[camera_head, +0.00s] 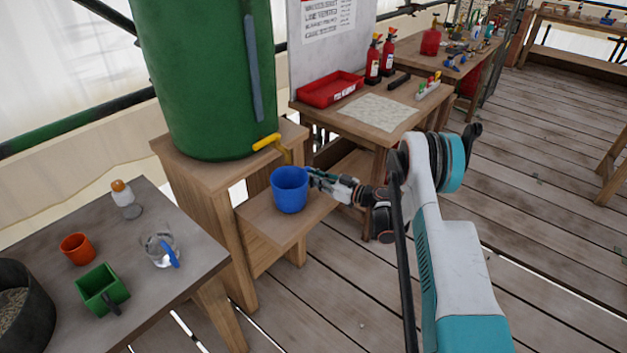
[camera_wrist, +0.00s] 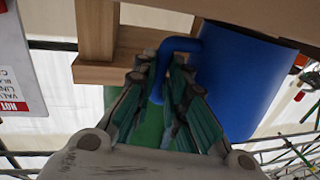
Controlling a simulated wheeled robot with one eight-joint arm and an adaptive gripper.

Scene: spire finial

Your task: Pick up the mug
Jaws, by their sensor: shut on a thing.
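The blue mug (camera_head: 289,190) stands upright at the low wooden shelf in front of the green barrel, below its yellow tap. I cannot tell whether its base touches the shelf. My gripper (camera_head: 313,178) reaches it from the right and is shut on its handle side. In the wrist view the blue mug (camera_wrist: 240,75) fills the upper right, and the fingers of my gripper (camera_wrist: 165,75) close around its handle. The fingers partly hide the handle.
The green barrel (camera_head: 205,75) with a yellow tap (camera_head: 266,142) stands behind the low shelf (camera_head: 262,216). A table at left holds an orange cup (camera_head: 77,248), a green square cup (camera_head: 102,289) and a clear jug (camera_head: 158,247). A red tray (camera_head: 330,88) lies on the workbench behind.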

